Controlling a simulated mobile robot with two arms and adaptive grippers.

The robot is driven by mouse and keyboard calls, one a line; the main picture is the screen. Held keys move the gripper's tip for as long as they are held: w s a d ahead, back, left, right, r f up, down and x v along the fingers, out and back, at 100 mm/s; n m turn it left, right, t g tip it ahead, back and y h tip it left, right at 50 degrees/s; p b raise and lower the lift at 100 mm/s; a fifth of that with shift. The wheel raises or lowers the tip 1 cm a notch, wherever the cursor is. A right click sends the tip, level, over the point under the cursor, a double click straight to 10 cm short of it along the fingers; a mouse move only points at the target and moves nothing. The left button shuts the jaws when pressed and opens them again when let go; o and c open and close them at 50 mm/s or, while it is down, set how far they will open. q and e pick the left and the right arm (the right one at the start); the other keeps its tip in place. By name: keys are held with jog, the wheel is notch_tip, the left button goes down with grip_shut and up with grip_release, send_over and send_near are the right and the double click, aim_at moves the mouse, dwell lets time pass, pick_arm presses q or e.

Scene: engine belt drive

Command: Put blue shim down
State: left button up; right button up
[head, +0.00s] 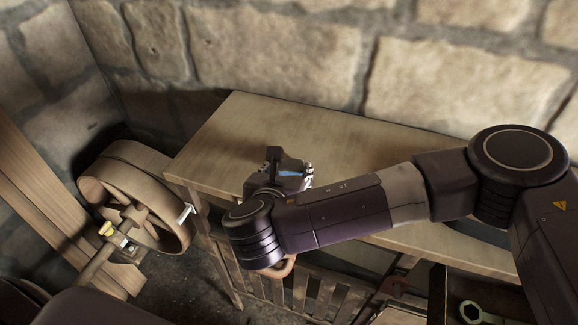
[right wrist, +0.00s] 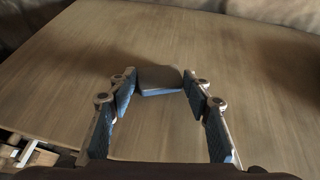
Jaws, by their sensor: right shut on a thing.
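The blue shim (right wrist: 160,88) is a small flat block with a dark grey top and a blue front edge. In the right wrist view it sits between the fingertips of my right gripper (right wrist: 160,82), which is shut on it. In the head view my right gripper (head: 288,178) is over the left front part of the wooden table (head: 330,130). I cannot tell whether the shim touches the tabletop. My left gripper is not in view.
The tabletop around and behind the right gripper is bare. A large wheel (head: 178,222) stands left of the table. A stone wall (head: 270,60) runs behind it.

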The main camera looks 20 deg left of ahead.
jog(key=shift+f, duration=0.15)
jog(key=o, duration=1.4)
